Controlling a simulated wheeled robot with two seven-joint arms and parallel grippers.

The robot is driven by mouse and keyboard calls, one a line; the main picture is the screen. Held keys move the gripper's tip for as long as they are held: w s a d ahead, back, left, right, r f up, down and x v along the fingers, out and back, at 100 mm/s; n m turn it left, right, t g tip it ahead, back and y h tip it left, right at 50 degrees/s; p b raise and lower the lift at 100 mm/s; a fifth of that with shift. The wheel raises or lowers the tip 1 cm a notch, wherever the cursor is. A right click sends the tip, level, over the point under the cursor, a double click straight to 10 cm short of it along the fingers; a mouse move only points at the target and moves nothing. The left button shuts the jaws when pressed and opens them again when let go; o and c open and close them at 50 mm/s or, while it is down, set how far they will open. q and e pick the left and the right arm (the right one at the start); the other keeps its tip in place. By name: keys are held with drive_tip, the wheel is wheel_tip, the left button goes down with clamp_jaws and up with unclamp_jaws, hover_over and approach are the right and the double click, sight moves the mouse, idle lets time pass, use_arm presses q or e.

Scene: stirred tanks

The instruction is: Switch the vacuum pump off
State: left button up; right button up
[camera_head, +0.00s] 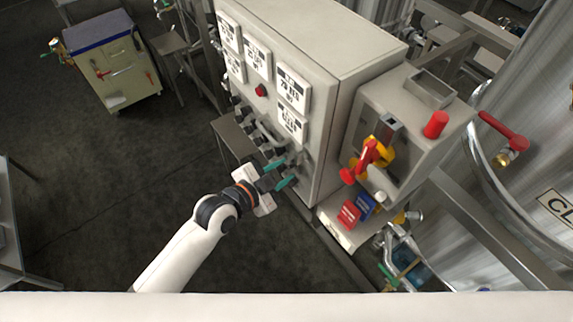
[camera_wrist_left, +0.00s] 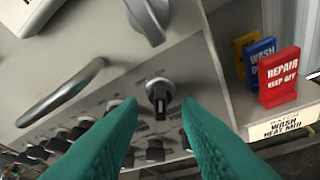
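The grey control cabinet (camera_head: 345,50) stands in the middle of the head view, with a row of dark knobs low on its front. My left gripper (camera_head: 281,173) is at the lower right of that front. In the left wrist view its teal fingers (camera_wrist_left: 158,108) are open, one on each side of a black rotary knob (camera_wrist_left: 160,97) with its handle pointing down the picture. I cannot tell whether they touch it. No label naming the vacuum pump is readable. My right gripper is not in view.
A metal handle (camera_wrist_left: 62,104) and a larger grey knob (camera_wrist_left: 148,20) are close by. Red (camera_wrist_left: 280,76) and blue (camera_wrist_left: 261,62) tags stand at the right. A box with a red-yellow switch (camera_head: 370,158) adjoins the cabinet, beside a steel tank (camera_head: 540,110).

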use_arm(q)
drive_tip(key=shift+x, duration=1.1)
clamp_jaws()
